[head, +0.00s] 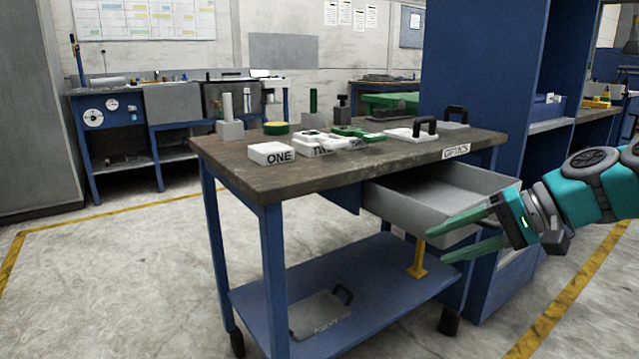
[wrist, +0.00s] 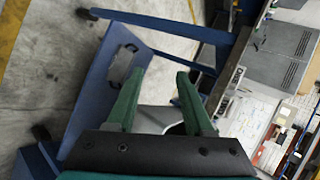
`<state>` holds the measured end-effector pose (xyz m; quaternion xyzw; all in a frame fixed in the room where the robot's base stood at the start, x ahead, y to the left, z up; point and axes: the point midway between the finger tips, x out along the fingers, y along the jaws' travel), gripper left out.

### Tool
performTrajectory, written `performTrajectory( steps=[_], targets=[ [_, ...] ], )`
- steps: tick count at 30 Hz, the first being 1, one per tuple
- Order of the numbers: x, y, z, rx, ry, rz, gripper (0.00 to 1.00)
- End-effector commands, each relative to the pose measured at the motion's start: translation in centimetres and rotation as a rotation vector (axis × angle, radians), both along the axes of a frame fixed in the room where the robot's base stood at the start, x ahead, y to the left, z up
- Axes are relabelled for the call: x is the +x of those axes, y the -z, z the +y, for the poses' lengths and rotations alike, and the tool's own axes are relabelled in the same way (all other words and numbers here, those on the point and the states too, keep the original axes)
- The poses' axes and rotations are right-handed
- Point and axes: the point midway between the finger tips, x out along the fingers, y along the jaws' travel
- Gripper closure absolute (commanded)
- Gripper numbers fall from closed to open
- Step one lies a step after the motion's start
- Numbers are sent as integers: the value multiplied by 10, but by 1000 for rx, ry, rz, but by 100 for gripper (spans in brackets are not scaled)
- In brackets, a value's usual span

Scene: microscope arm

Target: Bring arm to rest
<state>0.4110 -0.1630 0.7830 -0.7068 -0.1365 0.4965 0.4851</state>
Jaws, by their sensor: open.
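My gripper (head: 468,235) reaches in from the right in the head view, its two green fingers apart and nothing between them. The fingers overlap the front of the open grey drawer (head: 420,204) in the picture; I cannot tell whether they touch it. In the wrist view my gripper (wrist: 160,98) is also open and empty. The inside of the drawer that shows looks empty.
The benchtop holds a white block marked ONE (head: 271,153), a yellow-topped disc (head: 276,128), several other parts and a handled plate (head: 411,134). A handled tray (head: 318,313) lies on the lower shelf, near a yellow post (head: 418,262). A tall blue cabinet (head: 478,70) stands behind. The floor at left is clear.

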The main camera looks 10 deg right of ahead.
Motion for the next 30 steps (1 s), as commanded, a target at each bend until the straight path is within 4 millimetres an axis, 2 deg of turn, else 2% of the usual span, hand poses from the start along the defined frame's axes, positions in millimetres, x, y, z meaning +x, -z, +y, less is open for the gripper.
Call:
performTrajectory(
  steps=[1, 3, 6, 9, 12, 15, 21, 25, 30],
  targets=[
    [-2, 6, 38, -52, -73, 39, 48],
    [-10, 21, 82, -132, -158, 90, 48],
    [-31, 48, 133, -251, -266, 162, 48],
    [-62, 79, 169, -376, -362, 230, 48],
    [-98, 111, 188, -506, -441, 293, 48],
    [-136, 140, 193, -631, -504, 349, 48],
    [-194, 180, 176, -817, -575, 428, 48],
    [-212, 192, 165, -874, -591, 451, 48],
    [-216, 196, 162, -890, -594, 456, 48]
  ],
)
